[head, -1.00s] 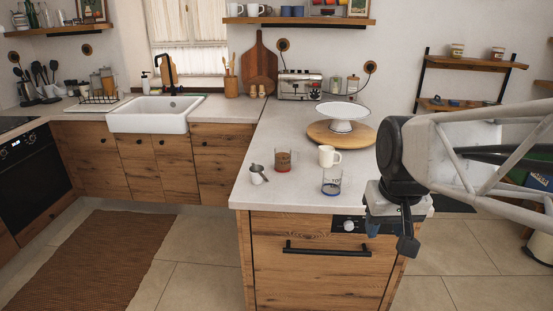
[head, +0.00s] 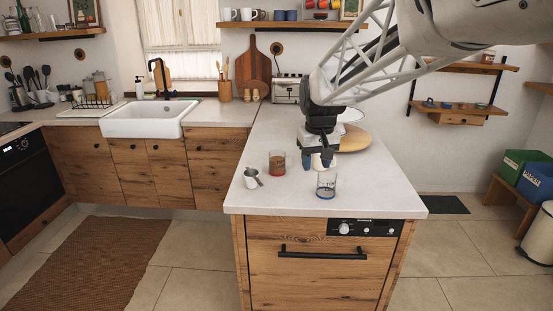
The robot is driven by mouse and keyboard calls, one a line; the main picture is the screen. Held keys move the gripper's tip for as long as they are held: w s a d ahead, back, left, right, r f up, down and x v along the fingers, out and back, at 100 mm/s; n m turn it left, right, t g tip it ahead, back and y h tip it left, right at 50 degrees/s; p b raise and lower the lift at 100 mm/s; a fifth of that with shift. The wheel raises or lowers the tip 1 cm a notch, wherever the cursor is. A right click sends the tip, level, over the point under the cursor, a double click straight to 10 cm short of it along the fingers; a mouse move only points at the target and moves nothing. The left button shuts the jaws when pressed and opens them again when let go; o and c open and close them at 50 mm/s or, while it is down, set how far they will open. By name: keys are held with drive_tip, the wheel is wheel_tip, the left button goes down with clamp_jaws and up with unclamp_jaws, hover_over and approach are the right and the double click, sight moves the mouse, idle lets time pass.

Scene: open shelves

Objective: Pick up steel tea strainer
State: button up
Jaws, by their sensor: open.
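The steel tea strainer (head: 251,172) looks like the small grey metal piece with a short handle, resting in a small white holder (head: 251,182) near the left front of the island counter. Nothing shows between the fingers as held. A white mug is mostly hidden behind my fingers, and I cannot tell how near they are to it.
A glass with a red base (head: 277,163) stands between the strainer and my gripper. A clear glass with a blue base (head: 326,185) stands near the front. A round wooden board (head: 354,139) lies behind. The counter's left front (head: 240,203) is bare.

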drive_tip(key=w+a+f+n, duration=0.1)
drive_tip(key=w+a+f, duration=0.3)
drive_tip(key=w+a, duration=0.6)
drive_tip(key=n+g, duration=0.1)
drive_tip(key=n, duration=0.1)
hover_over(258, 181)
drive_tip(key=f, duration=0.8)
drive_tip(key=shift+s+d, duration=0.15)
drive_tip(key=shift+d, duration=0.1)
drive_tip(key=shift+w+a+f, duration=0.15)
drive_tip(key=shift+w+a, duration=0.05)
drive_tip(key=shift+f, duration=1.25)
drive_tip(key=shift+f, duration=0.1)
drive_tip(key=shift+f, duration=2.55)
drive_tip(key=shift+c, duration=0.3)
